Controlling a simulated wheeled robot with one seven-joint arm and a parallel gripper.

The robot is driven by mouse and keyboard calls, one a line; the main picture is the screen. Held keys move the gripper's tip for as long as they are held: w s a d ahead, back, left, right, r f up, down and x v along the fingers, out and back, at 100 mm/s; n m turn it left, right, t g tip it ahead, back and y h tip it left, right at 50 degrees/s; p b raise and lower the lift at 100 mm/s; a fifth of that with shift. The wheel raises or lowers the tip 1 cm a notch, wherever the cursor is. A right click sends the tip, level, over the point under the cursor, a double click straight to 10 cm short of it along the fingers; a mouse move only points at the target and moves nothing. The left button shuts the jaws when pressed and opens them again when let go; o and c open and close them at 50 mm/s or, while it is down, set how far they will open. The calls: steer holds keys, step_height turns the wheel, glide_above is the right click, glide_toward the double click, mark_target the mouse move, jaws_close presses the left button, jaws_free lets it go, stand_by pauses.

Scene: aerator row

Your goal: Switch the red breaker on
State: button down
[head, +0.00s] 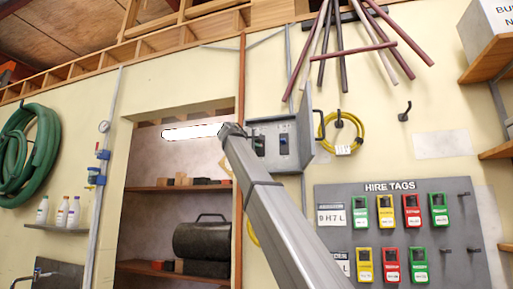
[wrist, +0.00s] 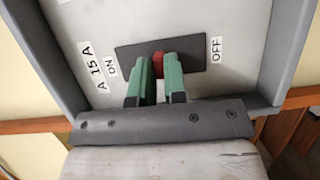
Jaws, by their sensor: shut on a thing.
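The red breaker lever (wrist: 158,63) shows in the wrist view, on a dark plate (wrist: 198,54) inside a grey box. An ON label (wrist: 112,68) is left of the plate and an OFF label (wrist: 216,49) is right of it. My gripper (wrist: 159,66) has its green fingers on either side of the lever, shut on it. The fingers hide part of the lever; it stands near the plate's middle, and I cannot tell its exact setting. In the head view my arm reaches the open breaker box (head: 296,124), and the red breaker is not clear there.
The box's open door (head: 318,137) stands out on the right. A coiled yellow hose (head: 321,136) hangs beside it. Below right is a grey board (head: 440,187) of hire tags. A shelved recess (head: 165,186) lies left of the box.

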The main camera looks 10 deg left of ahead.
steer(key=shift+w+r+n+g+y, duration=0.15)
steer(key=shift+r+n+g+y, duration=0.3)
steer(key=shift+g, duration=0.6)
steer(key=shift+w+r+n+g+y, duration=0.1)
steer(key=shift+r+n+g+y, duration=0.3)
steer(key=shift+g, duration=0.65)
steer(key=c, duration=1.4)
jaws_free()
steer(key=shift+c, duration=0.2)
steer(key=v, duration=1)
steer(key=shift+s+a+r, duration=0.2)
steer(key=shift+s+r, duration=0.05)
steer(key=shift+r, duration=0.05)
